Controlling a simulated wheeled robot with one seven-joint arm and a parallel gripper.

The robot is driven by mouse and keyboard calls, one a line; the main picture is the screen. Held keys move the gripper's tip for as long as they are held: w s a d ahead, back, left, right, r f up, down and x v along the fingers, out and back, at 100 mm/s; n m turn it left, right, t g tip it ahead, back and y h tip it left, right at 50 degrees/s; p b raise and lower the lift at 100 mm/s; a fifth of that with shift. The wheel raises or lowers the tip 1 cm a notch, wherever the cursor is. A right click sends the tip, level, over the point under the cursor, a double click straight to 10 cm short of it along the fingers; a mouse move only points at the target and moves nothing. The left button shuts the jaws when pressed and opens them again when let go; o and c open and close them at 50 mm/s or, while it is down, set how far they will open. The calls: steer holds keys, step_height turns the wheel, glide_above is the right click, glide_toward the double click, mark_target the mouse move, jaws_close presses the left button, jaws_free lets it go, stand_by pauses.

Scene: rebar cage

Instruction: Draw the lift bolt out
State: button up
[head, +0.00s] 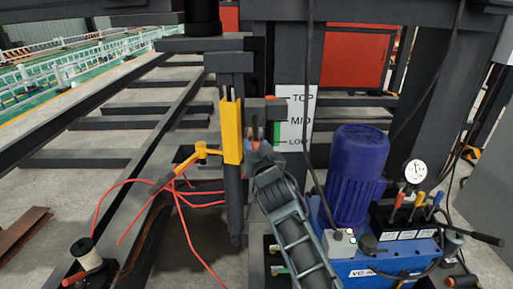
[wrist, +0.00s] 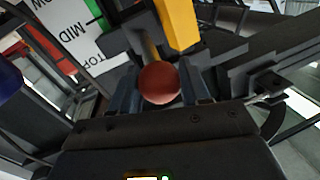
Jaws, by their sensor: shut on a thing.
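The lift bolt shows in the wrist view as a round red knob (wrist: 158,83) on a short brass-coloured shank that runs on towards dark steelwork beside a yellow part. My gripper (wrist: 159,90) is shut on the knob, one finger on each side of it. In the head view my gripper (head: 256,147) is just right of the yellow bracket (head: 231,130) on the dark upright post. There the knob is mostly hidden by my gripper, and how far the shank sits in its hole cannot be seen.
A blue motor and pump unit (head: 357,178) with gauge and levers is close on the right. Red hoses (head: 180,205) hang at left from a yellow fitting (head: 201,151).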

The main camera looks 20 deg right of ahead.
jaws_close()
steer(key=s, duration=0.1)
steer(key=s+a, duration=0.1)
steer(key=s, duration=0.2)
steer(key=shift+s+a+b, duration=0.25)
steer(key=shift+s+b, duration=0.05)
steer(key=shift+b, duration=0.1)
steer(key=o, duration=1.2)
jaws_free()
steer(key=shift+s, duration=0.1)
steer(key=shift+s, duration=0.1)
